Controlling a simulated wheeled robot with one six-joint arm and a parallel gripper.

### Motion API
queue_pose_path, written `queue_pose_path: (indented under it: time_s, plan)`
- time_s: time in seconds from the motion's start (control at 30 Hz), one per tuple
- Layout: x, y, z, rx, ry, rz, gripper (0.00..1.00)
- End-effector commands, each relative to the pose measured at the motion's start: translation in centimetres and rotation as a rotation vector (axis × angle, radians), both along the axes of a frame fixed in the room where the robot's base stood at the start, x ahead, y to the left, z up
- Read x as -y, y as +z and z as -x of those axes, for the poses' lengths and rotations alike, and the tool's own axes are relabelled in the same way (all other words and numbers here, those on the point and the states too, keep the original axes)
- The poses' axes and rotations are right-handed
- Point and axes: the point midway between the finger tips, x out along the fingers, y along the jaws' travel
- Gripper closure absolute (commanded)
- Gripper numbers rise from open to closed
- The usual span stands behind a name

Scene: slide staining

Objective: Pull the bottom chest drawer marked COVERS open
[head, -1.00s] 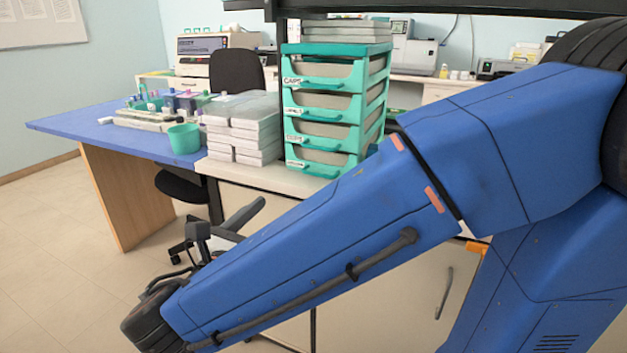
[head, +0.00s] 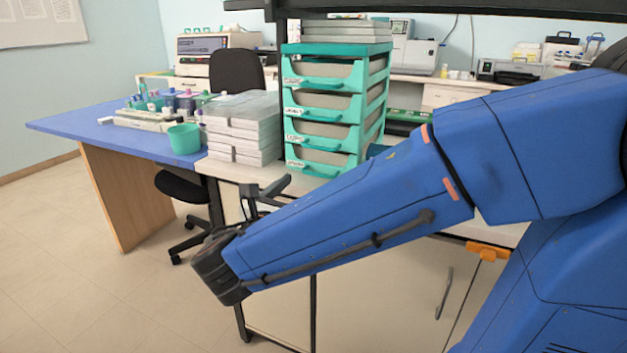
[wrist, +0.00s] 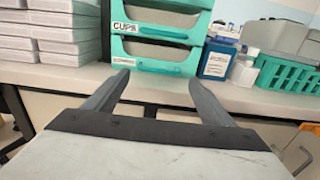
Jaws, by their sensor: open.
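The teal drawer chest (head: 377,95) stands on the white bench, its drawers stacked and looking shut. The bottom drawer (head: 318,156) is at bench level; its small white label is too blurred to read. In the wrist view the bottom drawer (wrist: 165,66) lies straight ahead, below a drawer whose label looks like CUPS. My gripper (wrist: 158,82) is open and empty, its fingers spread in front of and below the bottom drawer, apart from it. In the head view my gripper (head: 272,190) is just before the bench's front edge.
Stacked grey-white boxes (head: 243,128) stand close left of the chest. In the wrist view a blue-labelled bottle (wrist: 217,60) and a teal basket (wrist: 285,75) stand to its right. A teal cup (head: 184,139) is on the blue table. The bench front strip (wrist: 150,93) is clear.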

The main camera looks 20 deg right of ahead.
Motion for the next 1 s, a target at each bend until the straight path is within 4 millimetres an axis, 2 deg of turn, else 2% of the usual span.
queue_pose_path:
  time_s: [0.4, 0.87, 0.93, 1.0]
  plan:
    - [2.7, 0.0, -2.6, 0.0, -0.002, 0.0, 0.24]
    - [3.1, 0.0, -3.1, 0.0, 0.001, 0.0, 0.24]
    - [3.1, 0.0, -3.1, 0.0, 0.001, 0.0, 0.36]
    - [3.1, 0.0, -3.1, 0.0, 0.0, 0.0, 0.52]
